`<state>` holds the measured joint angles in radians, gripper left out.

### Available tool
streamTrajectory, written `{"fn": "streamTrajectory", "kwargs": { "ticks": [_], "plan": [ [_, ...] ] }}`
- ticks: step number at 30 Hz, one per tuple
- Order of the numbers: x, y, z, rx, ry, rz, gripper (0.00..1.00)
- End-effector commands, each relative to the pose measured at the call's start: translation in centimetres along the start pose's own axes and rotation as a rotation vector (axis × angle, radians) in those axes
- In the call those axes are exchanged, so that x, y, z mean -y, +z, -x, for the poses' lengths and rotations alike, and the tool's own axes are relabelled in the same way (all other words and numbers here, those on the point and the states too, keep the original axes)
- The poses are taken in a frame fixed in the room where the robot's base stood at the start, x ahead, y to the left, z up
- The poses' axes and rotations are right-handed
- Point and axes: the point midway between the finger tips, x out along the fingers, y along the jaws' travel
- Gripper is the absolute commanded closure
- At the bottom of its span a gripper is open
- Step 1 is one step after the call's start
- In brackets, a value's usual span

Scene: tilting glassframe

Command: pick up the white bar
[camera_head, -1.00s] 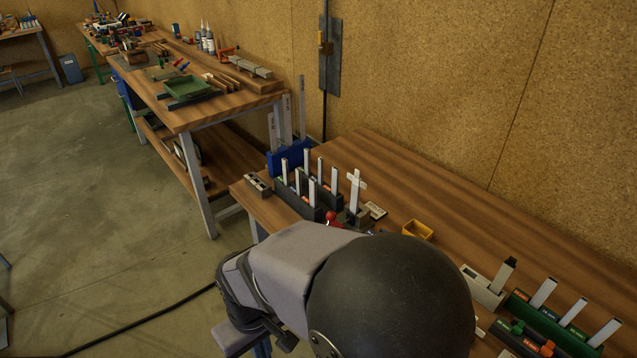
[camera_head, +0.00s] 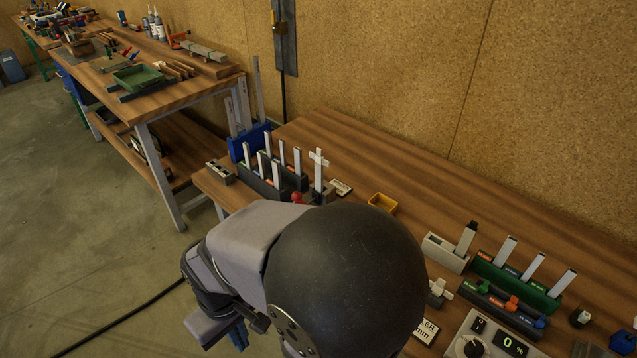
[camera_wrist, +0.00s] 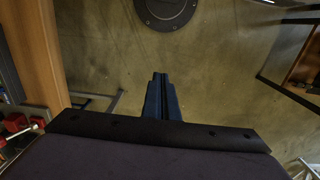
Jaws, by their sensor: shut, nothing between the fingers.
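Several upright white bars stand in view, and I cannot tell which one the task means. One group, including a white bar (camera_head: 297,160), stands in dark holders (camera_head: 262,184) at the left end of the near bench. A white cross-shaped piece (camera_head: 318,168) stands just right of them. More pale bars, including one at the right (camera_head: 535,266), stand in a green holder (camera_head: 490,270). My gripper (camera_wrist: 160,76) is shut and empty in the wrist view, over the floor beside the bench, apart from every bar. In the head view my arm hides part of the bench.
A pale block (camera_head: 445,252) holds a dark-topped bar. A panel with a display (camera_head: 490,345) is at the front. A red ball (camera_head: 296,197) is near the cross. The bench's back middle is clear. The wrist view shows the bench edge (camera_wrist: 40,60) at left.

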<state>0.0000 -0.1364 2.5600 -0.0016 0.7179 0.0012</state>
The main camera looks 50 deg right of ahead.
Motion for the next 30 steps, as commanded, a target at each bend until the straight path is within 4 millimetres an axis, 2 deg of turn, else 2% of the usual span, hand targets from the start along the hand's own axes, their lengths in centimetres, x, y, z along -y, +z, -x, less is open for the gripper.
{"fn": "streamTrajectory", "kwargs": {
  "ticks": [8,9,14,15,25,28,30],
  "plan": [
    [0.0,0.0,0.0,0.000,0.000,0.000,1.00],
    [0.0,0.0,0.0,0.000,0.000,0.000,0.98],
    [0.0,0.0,0.0,0.000,0.000,0.000,0.59],
    [0.0,0.0,0.0,0.000,0.000,0.000,0.58],
    [-0.2,-0.4,0.2,-0.002,0.002,0.012,0.58],
    [-0.7,-1.6,0.7,-0.007,0.008,0.053,0.58],
    [-1.5,-3.2,1.3,-0.013,0.017,0.107,0.58]
  ]
}}
